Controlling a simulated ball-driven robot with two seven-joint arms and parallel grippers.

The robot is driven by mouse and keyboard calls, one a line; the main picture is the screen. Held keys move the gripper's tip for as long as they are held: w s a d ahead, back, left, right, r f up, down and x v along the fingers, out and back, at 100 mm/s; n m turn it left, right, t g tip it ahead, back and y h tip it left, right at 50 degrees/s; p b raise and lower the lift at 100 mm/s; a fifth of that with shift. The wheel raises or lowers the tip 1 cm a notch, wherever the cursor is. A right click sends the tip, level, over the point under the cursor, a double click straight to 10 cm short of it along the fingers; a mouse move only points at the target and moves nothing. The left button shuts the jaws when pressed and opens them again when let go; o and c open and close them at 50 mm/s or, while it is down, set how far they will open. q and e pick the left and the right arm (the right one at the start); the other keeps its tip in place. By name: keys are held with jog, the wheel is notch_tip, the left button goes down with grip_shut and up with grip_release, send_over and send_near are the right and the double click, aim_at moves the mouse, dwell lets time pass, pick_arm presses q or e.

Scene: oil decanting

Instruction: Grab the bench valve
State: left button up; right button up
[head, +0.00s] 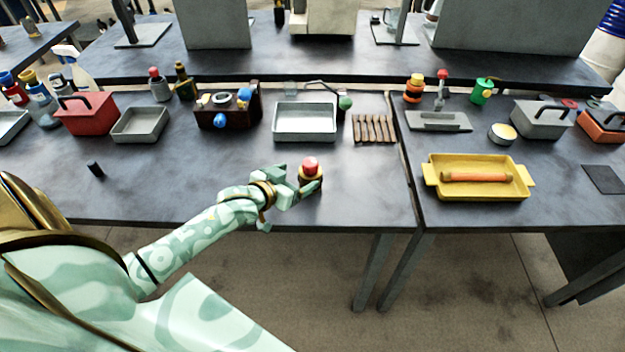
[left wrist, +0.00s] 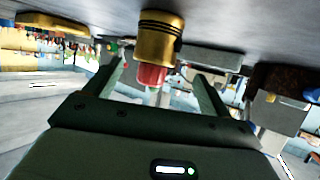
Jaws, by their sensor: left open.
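The bench valve (head: 311,166), a short brass cylinder with a red top, stands upright near the front edge of the left table. My left gripper (head: 296,187) is beside it on its left and front side, with a finger partly covering its brass body. In the left wrist view the valve (left wrist: 158,42) appears upside down, its red cap between the two open fingers (left wrist: 163,85). The fingers are apart and I see no grip on it. My right gripper is not in view.
Behind the valve stand a grey tray (head: 304,136), a dark wooden box with fittings (head: 228,119) and a slatted wooden rack (head: 373,129). A small black cylinder (head: 95,169) stands at left. A yellow tray (head: 503,190) lies on the right table. The tabletop around the valve is clear.

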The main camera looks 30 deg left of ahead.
aim_at(305, 176)
pick_arm(q)
jog(key=shift+w+f, duration=0.3)
jog(key=shift+w, duration=0.3)
jog(key=x, duration=0.1)
jog(key=b+x, duration=0.1)
jog(key=x, duration=0.1)
jog(key=d+b+x, duration=0.1)
jog(key=x, duration=0.1)
jog(key=shift+s+f, duration=0.2)
jog(key=shift+f, duration=0.1)
jog(key=shift+w, duration=0.15)
jog(key=shift+r, duration=0.1)
jog(key=c, duration=1.4)
